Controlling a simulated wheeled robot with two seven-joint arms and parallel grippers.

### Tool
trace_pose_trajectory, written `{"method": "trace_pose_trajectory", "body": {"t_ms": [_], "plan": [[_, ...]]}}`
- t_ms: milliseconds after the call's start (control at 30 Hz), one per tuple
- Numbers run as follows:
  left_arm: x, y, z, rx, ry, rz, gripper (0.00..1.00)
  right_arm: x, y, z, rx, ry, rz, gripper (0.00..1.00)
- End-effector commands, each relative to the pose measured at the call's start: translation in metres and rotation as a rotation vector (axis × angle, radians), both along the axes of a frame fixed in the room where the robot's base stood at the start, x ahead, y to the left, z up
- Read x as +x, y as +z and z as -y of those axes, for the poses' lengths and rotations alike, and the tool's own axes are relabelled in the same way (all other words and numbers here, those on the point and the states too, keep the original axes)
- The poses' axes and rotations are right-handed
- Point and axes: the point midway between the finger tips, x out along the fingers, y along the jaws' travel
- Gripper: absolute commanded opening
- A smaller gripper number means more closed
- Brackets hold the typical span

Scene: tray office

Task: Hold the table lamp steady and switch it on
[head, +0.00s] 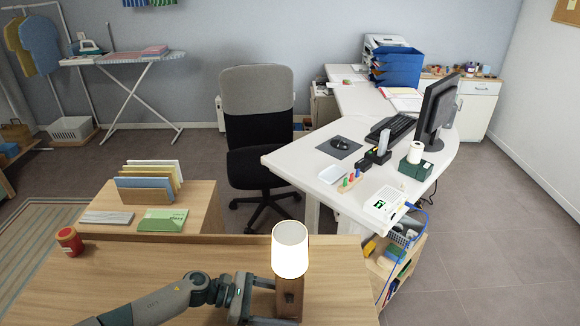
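The table lamp (290,252) stands upright on the wooden table at the bottom centre. It has a bright white shade and a brown wooden post (290,298). I cannot tell whether the shade is lit, and no switch can be made out. My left gripper (282,302) comes in from the left, low at the post. One finger lies toward the far side, partly hidden by the post, and the other passes in front at the picture's bottom. The fingers look spread wider than the post, so the gripper appears open around it. My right gripper is out of view.
A red jar (69,241) stands at the table's left. Beyond the table edge is a lower wooden cabinet (205,200) with folders in a rack. An office chair (258,130) and a white desk (285,160) stand farther back. The table left of the lamp is mostly clear.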

Motion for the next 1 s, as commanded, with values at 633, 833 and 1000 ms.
{"method": "trace_pose_trajectory", "body": {"t_ms": [633,833,1000], "plan": [[0.000,0.014,-0.046,0.001,0.001,0.000,0.73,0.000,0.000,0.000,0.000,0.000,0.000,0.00],[0.000,0.024,-0.080,0.000,0.001,-0.001,0.73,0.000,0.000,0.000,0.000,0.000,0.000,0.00],[0.000,0.031,-0.102,0.000,0.001,-0.001,0.73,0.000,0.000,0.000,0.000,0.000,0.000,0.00]]}}
